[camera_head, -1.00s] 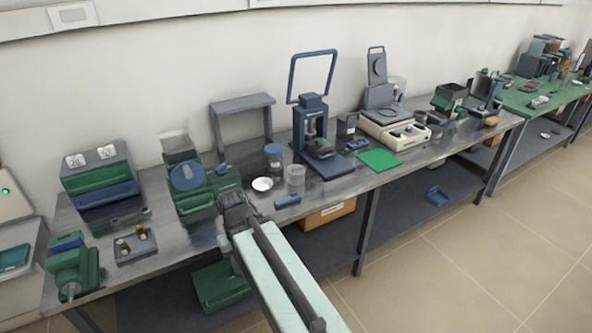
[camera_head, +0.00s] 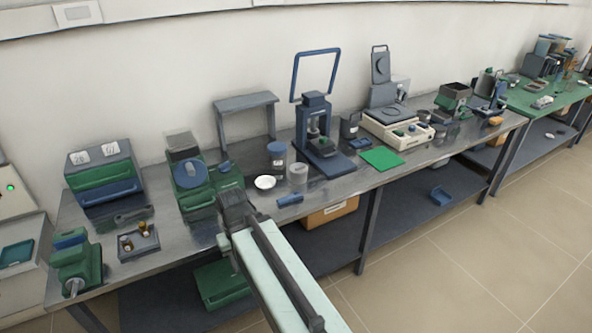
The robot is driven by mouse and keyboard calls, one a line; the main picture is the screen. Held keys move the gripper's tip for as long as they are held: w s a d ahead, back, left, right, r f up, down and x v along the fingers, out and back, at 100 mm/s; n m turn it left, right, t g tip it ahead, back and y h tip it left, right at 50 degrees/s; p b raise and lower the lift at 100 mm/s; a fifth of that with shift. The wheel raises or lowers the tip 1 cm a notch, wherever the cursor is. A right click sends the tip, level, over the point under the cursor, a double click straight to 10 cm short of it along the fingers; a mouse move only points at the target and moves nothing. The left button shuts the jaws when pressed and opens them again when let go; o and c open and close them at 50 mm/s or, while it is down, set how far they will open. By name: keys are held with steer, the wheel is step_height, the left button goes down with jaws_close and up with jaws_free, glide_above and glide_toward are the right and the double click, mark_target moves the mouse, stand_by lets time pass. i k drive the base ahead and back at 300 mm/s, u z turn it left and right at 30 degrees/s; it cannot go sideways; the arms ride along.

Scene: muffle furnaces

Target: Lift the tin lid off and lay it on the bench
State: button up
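A dark round tin (camera_head: 278,169) stands upright on the bench (camera_head: 335,190), behind the white dish. Its blue lid (camera_head: 276,147) appears to sit on top of it; I cannot be sure this is the task's tin. My gripper (camera_head: 231,195) is over the bench's front part, left of and nearer than the tin, and apart from it. It is seen from behind along my arm, so its fingers are hard to make out and I cannot tell whether they are open. I see nothing clearly held in it.
A white dish (camera_head: 265,182), a clear jar (camera_head: 297,176) and a small blue block (camera_head: 290,199) lie near the tin. A green-and-blue device (camera_head: 190,175) stands left of my gripper. A blue press (camera_head: 313,125) stands right of the tin. A green mat (camera_head: 382,158) lies farther right.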

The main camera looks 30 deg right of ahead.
mark_target(298, 168)
steer(key=u, duration=3.15)
steer(key=k, duration=1.8)
steer(key=z, duration=1.55)
steer(key=i, duration=1.5)
steer(key=u, duration=0.1)
